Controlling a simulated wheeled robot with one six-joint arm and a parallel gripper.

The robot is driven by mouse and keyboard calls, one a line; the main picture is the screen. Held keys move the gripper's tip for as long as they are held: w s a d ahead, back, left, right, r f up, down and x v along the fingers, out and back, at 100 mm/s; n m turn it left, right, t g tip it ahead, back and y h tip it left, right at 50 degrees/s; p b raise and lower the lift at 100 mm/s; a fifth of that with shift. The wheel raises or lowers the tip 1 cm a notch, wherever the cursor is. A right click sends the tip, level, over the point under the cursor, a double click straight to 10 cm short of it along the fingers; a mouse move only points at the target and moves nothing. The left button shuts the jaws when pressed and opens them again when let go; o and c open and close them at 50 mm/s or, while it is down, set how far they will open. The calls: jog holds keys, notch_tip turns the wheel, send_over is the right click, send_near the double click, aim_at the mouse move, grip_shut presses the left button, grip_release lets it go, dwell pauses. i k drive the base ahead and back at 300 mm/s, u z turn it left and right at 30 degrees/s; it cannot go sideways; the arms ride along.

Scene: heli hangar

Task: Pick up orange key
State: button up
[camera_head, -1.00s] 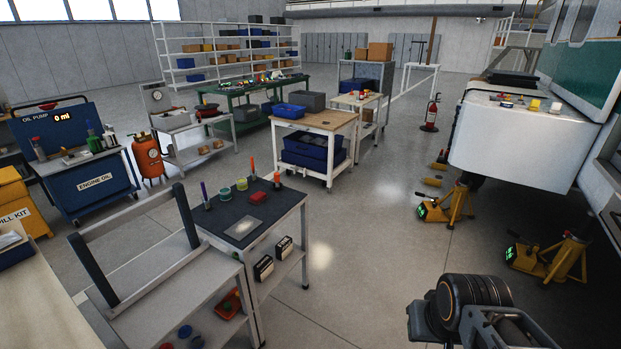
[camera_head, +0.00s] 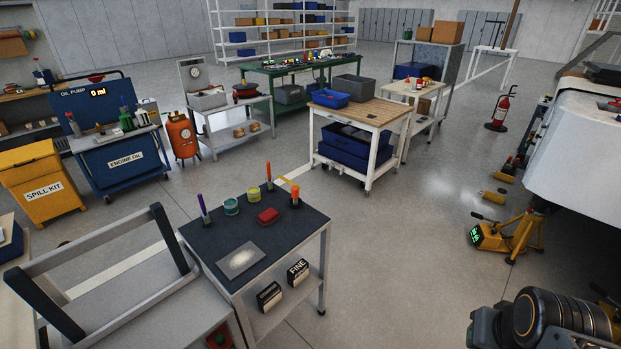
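I cannot make out an orange key in this view. Upright orange-topped sticks or pens, one at the back (camera_head: 268,176) and one at the right (camera_head: 295,194), stand in dark holders on the small black-topped cart (camera_head: 290,235), but neither can be told to be a key. My arm shows only as a dark, rounded joint at the lower right corner. My gripper's fingers are outside the picture.
A grey frame cart stands at lower left. A wooden-topped cart (camera_head: 368,112) stands beyond. Yellow jacks (camera_head: 510,235) stand right. Floor between is clear.

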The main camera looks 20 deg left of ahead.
aim_at(294, 189)
jog(key=i, duration=2.7)
jog(key=u, duration=3.35)
jog(key=i, duration=0.5)
jog(key=z, duration=0.05)
